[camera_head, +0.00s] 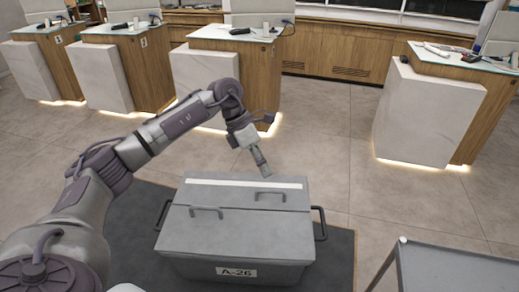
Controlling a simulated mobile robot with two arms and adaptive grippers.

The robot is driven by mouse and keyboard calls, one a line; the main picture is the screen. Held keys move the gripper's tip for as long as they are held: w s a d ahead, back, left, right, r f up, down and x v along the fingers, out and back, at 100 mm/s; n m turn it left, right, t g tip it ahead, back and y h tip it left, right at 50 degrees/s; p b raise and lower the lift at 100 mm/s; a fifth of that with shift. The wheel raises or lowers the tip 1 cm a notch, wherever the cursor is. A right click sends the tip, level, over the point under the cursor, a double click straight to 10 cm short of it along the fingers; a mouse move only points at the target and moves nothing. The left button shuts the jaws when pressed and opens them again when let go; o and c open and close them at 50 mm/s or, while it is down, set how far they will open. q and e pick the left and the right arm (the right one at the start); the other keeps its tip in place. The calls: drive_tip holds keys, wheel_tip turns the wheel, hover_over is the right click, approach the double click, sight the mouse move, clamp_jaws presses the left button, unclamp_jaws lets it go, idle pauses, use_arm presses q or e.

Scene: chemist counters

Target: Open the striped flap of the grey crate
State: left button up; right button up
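The grey crate (238,241) stands on a dark mat in the lower middle, with an "A-26" label on its front. Its lid has two flaps, and both lie flat and closed. The striped flap (225,192) is the far one; a white stripe runs along its back edge and a grey handle (269,195) sits on its right part. The plain near flap (190,225) has its own handle on the left. My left gripper (263,167) points down near the striped flap's back edge, apart from the handle; its finger opening is too small to tell. My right gripper is out of view.
The dark mat (335,265) lies under the crate. A grey cart (450,270) stands at the lower right. Several wood and white counters line the back, one (425,115) at the right. Tiled floor is clear between them and the crate.

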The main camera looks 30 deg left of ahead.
sight(279, 191)
use_arm(q)
drive_tip(key=x, duration=0.2)
drive_tip(key=p+x, duration=0.1)
drive_tip(key=x, duration=0.1)
drive_tip(key=shift+w, duration=0.3)
drive_tip(key=p+x, duration=0.1)
drive_tip(key=x, duration=0.4)
drive_tip(key=shift+s, duration=0.1)
drive_tip(key=shift+d+f, duration=0.15)
drive_tip(key=shift+f, duration=0.25)
clamp_jaws()
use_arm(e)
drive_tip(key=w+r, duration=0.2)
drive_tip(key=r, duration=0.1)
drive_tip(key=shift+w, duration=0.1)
